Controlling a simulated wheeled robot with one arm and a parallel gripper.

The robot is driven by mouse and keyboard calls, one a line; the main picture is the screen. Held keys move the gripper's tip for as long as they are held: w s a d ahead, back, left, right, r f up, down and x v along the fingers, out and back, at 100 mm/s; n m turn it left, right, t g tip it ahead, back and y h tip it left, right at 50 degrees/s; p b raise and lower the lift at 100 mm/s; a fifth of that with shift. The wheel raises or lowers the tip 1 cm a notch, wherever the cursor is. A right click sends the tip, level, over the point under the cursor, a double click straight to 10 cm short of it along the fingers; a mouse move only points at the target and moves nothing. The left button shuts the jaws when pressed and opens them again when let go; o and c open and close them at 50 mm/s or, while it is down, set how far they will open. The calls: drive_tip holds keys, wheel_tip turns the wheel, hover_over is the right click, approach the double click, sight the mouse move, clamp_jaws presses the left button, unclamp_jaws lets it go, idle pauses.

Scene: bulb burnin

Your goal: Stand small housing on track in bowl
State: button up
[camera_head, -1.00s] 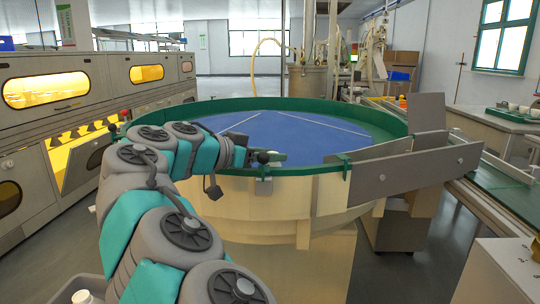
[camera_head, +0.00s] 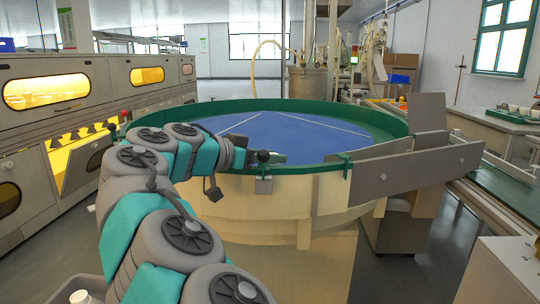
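The large round bowl (camera_head: 325,168) has a green rim and a blue floor with thin pale lines. A green band (camera_head: 385,130), perhaps the track, runs inside its wall on the right. My arm reaches over the near left rim. My gripper (camera_head: 274,158) is at the inner side of the near rim, small and partly hidden by the wrist and the rim. I cannot tell its finger opening or whether it holds anything. I cannot make out a small housing for certain.
A grey metal chute (camera_head: 415,168) leaves the bowl at the right, beside a green conveyor (camera_head: 505,190). An oven-like machine (camera_head: 85,85) with lit yellow windows stands at the left. A grey bin (camera_head: 60,290) with a white item (camera_head: 80,297) is at the lower left.

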drive_tip(key=shift+s+a+r+p, duration=0.1)
drive_tip(key=shift+r+p, duration=0.05)
drive_tip(key=shift+p, duration=0.4)
drive_tip(key=v, duration=1.2)
drive_tip(key=shift+r, duration=0.25)
